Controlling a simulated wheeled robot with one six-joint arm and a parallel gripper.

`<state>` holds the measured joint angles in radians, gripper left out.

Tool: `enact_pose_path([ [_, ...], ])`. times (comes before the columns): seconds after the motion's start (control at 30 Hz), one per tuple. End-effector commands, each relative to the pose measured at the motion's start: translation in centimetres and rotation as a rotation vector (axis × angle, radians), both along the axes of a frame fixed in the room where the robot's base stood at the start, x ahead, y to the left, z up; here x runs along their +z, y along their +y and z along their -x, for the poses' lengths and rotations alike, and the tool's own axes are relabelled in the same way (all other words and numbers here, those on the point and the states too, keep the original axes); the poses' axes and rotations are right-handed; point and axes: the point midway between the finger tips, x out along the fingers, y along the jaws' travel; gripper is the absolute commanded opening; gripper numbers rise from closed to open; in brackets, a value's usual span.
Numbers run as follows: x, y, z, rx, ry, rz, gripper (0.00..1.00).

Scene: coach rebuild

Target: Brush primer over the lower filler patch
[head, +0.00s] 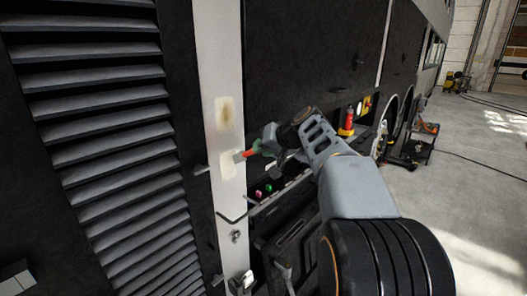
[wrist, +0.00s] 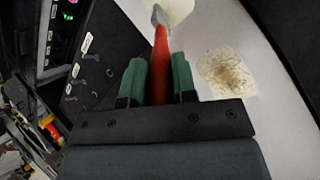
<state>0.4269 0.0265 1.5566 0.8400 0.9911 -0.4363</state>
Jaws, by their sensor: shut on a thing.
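My gripper (head: 266,147) is shut on the red handle of a brush (head: 246,154) in front of a pale pillar on the coach side. In the wrist view, the green fingers of my gripper (wrist: 159,80) clasp the red brush (wrist: 160,52) from both sides. The brush's grey tip points at the lower filler patch (head: 226,168), a cream area on the pillar, and overlaps its edge in both views. I cannot tell whether it touches. The lower filler patch is cut by the top of the wrist view (wrist: 178,8). The upper patch (head: 225,112) is cream with a brown, rough centre.
A louvred black panel (head: 110,120) lies left of the pillar (head: 208,60). An open dark bay (head: 275,200) with coloured knobs lies below my gripper. A red bottle (head: 348,118) and a black trolley (head: 415,150) stand farther right.

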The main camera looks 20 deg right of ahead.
Motion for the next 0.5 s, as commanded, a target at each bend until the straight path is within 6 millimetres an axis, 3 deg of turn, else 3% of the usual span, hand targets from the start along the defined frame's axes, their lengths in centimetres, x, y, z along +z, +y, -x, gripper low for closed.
enact_pose_path([
  [0.5, 3.3, 0.1, -0.1, 0.001, 0.000, 0.001, 0.02],
])
